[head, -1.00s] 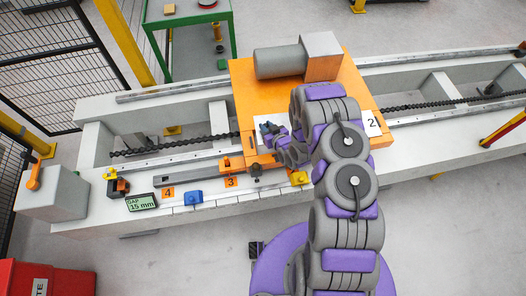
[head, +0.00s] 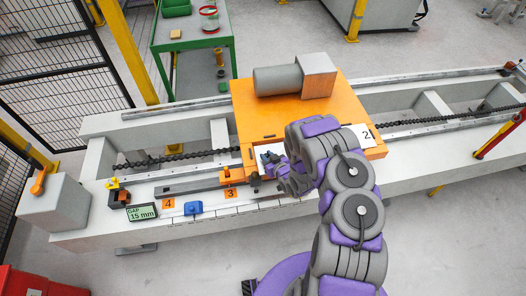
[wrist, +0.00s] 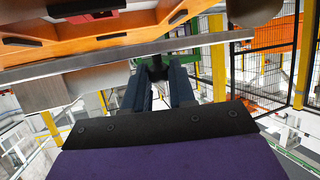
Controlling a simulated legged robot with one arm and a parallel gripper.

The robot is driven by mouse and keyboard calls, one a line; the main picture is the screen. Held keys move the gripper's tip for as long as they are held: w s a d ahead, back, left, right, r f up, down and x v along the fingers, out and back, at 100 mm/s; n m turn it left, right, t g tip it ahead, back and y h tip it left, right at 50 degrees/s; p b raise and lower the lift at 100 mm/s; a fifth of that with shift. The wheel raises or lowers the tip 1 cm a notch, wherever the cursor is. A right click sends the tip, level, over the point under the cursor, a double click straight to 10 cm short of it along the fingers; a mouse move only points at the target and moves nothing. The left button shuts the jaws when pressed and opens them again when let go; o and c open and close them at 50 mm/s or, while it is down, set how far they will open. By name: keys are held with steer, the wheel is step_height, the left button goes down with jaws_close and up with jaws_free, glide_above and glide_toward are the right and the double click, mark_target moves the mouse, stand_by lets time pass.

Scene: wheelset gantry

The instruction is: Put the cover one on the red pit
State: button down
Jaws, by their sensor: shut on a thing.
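My gripper (head: 270,160) is at the front left of the orange carriage (head: 285,112), beside a pale flat patch. In the wrist view its two blue-grey fingers (wrist: 157,85) are closed on a dark piece (wrist: 155,70), with a thin grey bar (wrist: 215,41) crossing just beyond the fingertips. I cannot tell whether this is cover one; no number shows on it. A red part (wrist: 85,14) shows under the orange body at the top left of the wrist view. I cannot make out a red pit for sure. My arm hides part of the carriage front.
A pale bed with a chain runs across the view. A green table (head: 192,45) stands behind. A fence is at the left, a red bin (head: 45,277) lower left.

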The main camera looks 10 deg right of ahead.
mark_target(263, 149)
steer(key=w, duration=0.5)
steer(key=w+b, duration=0.1)
steer(key=w, duration=0.1)
steer(key=shift+w+a+f, duration=0.2)
steer(key=shift+a+f, duration=0.15)
steer(key=shift+a, duration=0.05)
step_height(263, 149, down, 4)
steer(key=shift+r+b, duration=0.15)
steer(key=shift+b, duration=0.65)
steer(key=shift+r, duration=0.1)
steer(key=c, duration=0.9)
jaws_free()
steer(key=shift+c, duration=0.2)
steer(key=shift+s, duration=0.15)
